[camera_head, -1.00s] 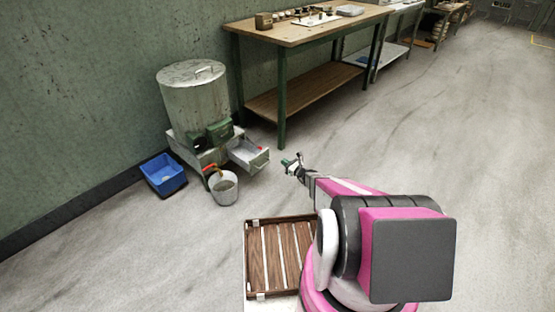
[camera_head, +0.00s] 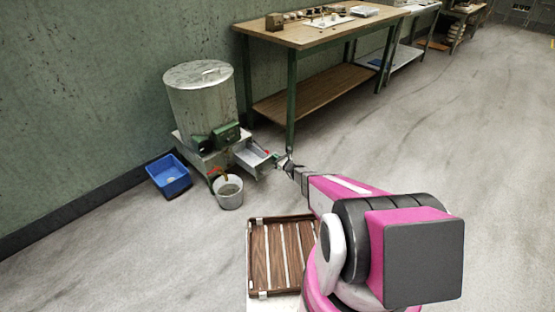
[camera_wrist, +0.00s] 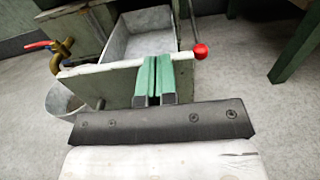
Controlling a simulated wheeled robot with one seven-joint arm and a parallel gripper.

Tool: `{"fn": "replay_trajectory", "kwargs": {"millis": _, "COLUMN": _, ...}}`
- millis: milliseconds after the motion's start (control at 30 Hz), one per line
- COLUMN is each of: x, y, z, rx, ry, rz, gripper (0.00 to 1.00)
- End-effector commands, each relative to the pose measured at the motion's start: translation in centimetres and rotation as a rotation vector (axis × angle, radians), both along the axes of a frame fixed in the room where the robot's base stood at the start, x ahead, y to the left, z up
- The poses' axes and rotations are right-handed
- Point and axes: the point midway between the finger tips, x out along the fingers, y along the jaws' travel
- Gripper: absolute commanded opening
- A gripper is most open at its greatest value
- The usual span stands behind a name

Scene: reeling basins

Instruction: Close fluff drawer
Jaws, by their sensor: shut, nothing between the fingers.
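The fluff drawer (camera_head: 252,153) is a metal tray pulled out from the base of the round metal drum machine (camera_head: 201,105). In the wrist view its open inside and pale front panel (camera_wrist: 85,84) show. My gripper (camera_head: 283,160) is at the drawer's front. In the wrist view the green fingers of my gripper (camera_wrist: 154,78) are shut side by side, empty, and overlap the right part of the front panel. I cannot tell whether they touch it. A rod with a red ball knob (camera_wrist: 200,51) stands just right of the fingers.
A grey bucket (camera_head: 228,192) stands under a brass tap with a red handle (camera_wrist: 60,52). A blue bin (camera_head: 169,175) sits left of the machine. A wooden workbench (camera_head: 291,85) with green legs stands behind. Floor to the right is clear.

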Motion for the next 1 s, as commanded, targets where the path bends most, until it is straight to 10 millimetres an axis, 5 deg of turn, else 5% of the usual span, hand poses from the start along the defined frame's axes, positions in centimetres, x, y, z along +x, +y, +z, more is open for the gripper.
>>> {"fn": "replay_trajectory", "kwargs": {"millis": 467, "x": 1.4, "y": 1.0, "z": -0.1, "rx": 0.0, "ry": 0.0, "rz": 0.0, "gripper": 0.0}}
{"fn": "replay_trajectory", "kwargs": {"millis": 1000, "x": 12.2, "y": 10.0, "z": -0.2, "rx": 0.0, "ry": -0.001, "rz": 0.0, "gripper": 0.0}}
